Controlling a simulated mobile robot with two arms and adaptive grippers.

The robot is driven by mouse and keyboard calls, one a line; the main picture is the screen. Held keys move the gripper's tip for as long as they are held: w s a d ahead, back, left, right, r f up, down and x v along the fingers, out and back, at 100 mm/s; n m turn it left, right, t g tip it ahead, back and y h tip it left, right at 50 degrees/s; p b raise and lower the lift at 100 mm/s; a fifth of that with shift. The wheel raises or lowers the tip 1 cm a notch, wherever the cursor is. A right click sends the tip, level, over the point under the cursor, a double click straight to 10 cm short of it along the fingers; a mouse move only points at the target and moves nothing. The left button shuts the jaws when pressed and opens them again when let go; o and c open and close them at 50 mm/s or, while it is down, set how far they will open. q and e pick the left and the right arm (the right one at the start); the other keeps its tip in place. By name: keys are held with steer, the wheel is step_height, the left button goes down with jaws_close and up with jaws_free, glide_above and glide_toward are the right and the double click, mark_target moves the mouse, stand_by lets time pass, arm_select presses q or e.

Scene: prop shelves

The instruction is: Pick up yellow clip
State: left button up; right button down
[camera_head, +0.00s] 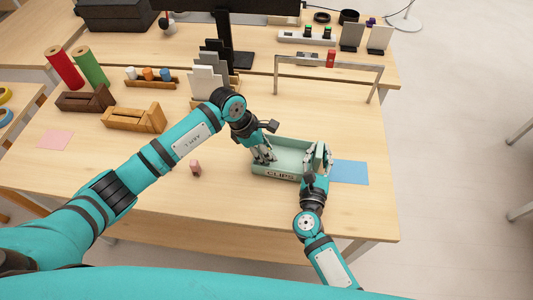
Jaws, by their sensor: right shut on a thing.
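I cannot make out a yellow clip in the head view. A pale green open box marked "CLIPS" (293,143) stands near the front of the table, its inside partly hidden by my grippers. My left gripper (264,157) points down at the box's left end; whether its fingers are open or shut is unclear. My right gripper (321,157) is at the box's right end, shut on its right wall. A small pinkish-red object (195,168) stands on the table left of the box.
A blue sheet (350,172) lies right of the box and a pink sheet (55,140) far left. Wooden holders (135,118), red (65,67) and green (90,66) rolls stand at left. A grey frame (328,62) stands behind. Table front left is clear.

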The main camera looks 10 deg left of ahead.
arm_select(q)
steer(key=c, duration=0.6)
steer(key=shift+r, duration=0.15)
step_height(320, 180, up, 10)
steer(key=shift+f, duration=0.1)
arm_select(e)
steer(key=c, duration=1.1)
jaws_free()
arm_select(q)
steer(key=shift+r, duration=0.4)
